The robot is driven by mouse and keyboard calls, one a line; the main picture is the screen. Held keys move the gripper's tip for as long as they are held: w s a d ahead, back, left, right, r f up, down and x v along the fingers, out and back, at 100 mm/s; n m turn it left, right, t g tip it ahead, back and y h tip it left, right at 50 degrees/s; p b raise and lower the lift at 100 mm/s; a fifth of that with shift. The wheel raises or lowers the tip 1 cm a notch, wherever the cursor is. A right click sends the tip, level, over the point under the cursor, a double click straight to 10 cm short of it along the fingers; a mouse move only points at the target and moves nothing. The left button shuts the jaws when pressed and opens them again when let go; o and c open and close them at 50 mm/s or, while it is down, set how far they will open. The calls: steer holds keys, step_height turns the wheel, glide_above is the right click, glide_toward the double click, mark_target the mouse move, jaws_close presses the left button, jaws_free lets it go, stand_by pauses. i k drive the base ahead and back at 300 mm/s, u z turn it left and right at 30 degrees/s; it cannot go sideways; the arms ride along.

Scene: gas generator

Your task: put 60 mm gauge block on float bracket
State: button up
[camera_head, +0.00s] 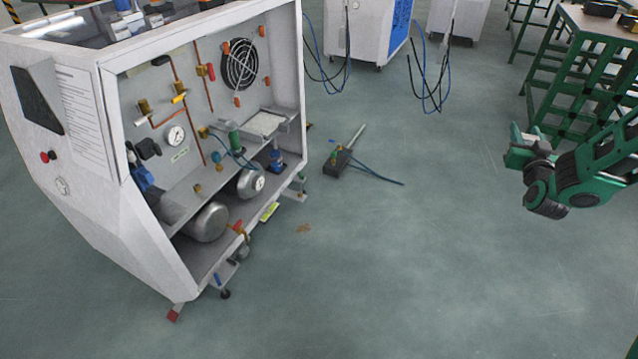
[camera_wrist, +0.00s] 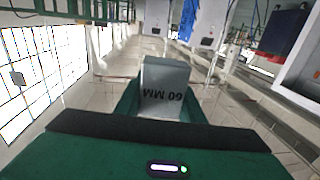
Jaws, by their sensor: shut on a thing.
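The grey gauge block (camera_wrist: 165,85) is held between the fingers of my gripper (camera_wrist: 160,108) in the wrist view. Its face reads "60 MM", upside down in that view. In the head view my green gripper (camera_head: 522,150) is at the right, in the air and well apart from the white generator cabinet (camera_head: 165,235). The block is hard to make out there. I cannot surely tell which part inside the open cabinet is the float bracket; a small metal tray-like shelf (camera_head: 265,124) sits at its right inner side.
Inside the cabinet are a fan (camera_head: 240,64), a gauge (camera_head: 175,135), pipes, valves and a silver tank (camera_head: 208,222). A small dark device (camera_head: 338,164) with a blue hose lies on the floor. A green bench (camera_head: 570,75) stands at the back right. The floor between is mostly clear.

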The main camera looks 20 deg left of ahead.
mark_target(170, 213)
steer(key=u, duration=1.35)
steer(key=i, duration=1)
